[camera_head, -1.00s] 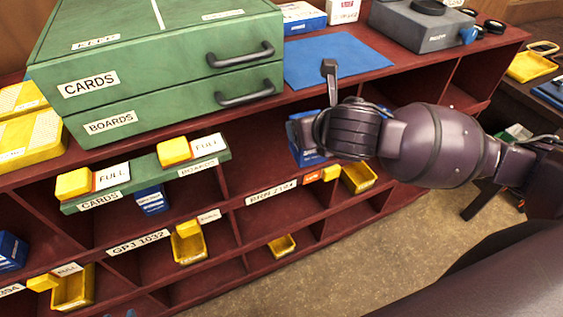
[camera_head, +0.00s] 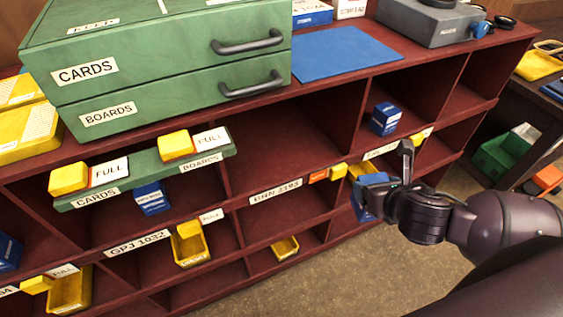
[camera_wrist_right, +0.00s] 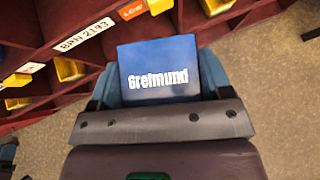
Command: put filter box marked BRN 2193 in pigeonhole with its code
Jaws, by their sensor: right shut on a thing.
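My right gripper (camera_head: 388,180) is shut on a blue box (camera_head: 367,195) in front of the shelf's right part. In the right wrist view the held box (camera_wrist_right: 158,70) sits between the fingers with "Greimund" facing the camera; no code can be read on it. A white label reading BRN 2193 (camera_head: 275,191) is on a shelf edge left of the gripper; the wrist view also shows this label (camera_wrist_right: 83,35). The opening above the label (camera_head: 270,150) looks empty. Below it stands a small yellow bin (camera_head: 285,247). My left gripper is not in view.
The dark red shelf (camera_head: 330,110) carries a green CARDS and BOARDS drawer cabinet (camera_head: 170,60) and a blue mat (camera_head: 345,53) on top. Another blue box (camera_head: 384,118) stands in an upper right compartment. An orange LOW tag (camera_head: 318,176) and yellow block are beside the label.

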